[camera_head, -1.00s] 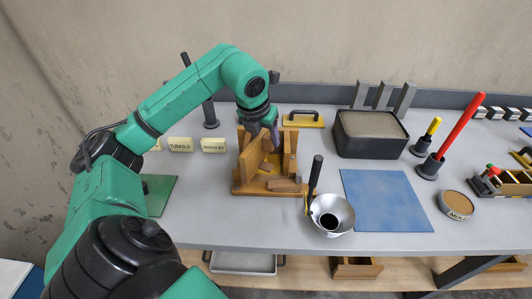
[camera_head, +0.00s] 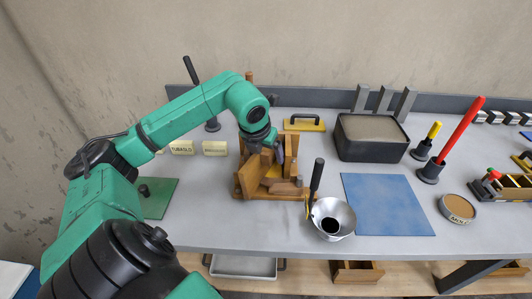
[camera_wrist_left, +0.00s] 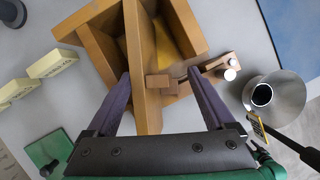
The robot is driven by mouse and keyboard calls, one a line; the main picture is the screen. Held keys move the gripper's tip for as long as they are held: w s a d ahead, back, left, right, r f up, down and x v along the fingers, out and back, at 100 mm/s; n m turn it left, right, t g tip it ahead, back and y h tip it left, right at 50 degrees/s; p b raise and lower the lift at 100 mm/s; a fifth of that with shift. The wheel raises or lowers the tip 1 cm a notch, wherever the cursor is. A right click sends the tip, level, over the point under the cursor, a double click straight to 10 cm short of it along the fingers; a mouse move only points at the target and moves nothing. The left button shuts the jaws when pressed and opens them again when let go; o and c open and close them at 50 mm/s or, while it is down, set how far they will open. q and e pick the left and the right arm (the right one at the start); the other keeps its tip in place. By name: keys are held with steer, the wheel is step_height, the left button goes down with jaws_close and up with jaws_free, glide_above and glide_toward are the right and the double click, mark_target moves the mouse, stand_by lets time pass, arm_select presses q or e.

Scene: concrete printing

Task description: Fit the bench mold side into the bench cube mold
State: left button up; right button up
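The bench cube mold (camera_head: 290,170) is a brown wooden box with a yellowish inner face, standing on the bench left of centre. It also shows in the left wrist view (camera_wrist_left: 188,28). The mold side (camera_head: 248,177) is a wooden board at the mold's left. In the wrist view the board (camera_wrist_left: 139,60) runs between the purple fingers, with a small block on its right. My left gripper (camera_head: 279,152) is above the mold; in the wrist view its fingers (camera_wrist_left: 159,74) are spread, with a gap right of the board. Whether the board is fully seated cannot be seen.
A blue mat (camera_head: 388,205) lies beyond. Label blocks (camera_head: 215,148) and a green plate (camera_head: 158,198) are left.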

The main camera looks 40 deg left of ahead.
arm_select(q)
steer(key=shift+r, duration=0.4)
steer(key=v, duration=1.1)
steer(key=shift+s, duration=0.2)
steer(key=shift+r, duration=0.2)
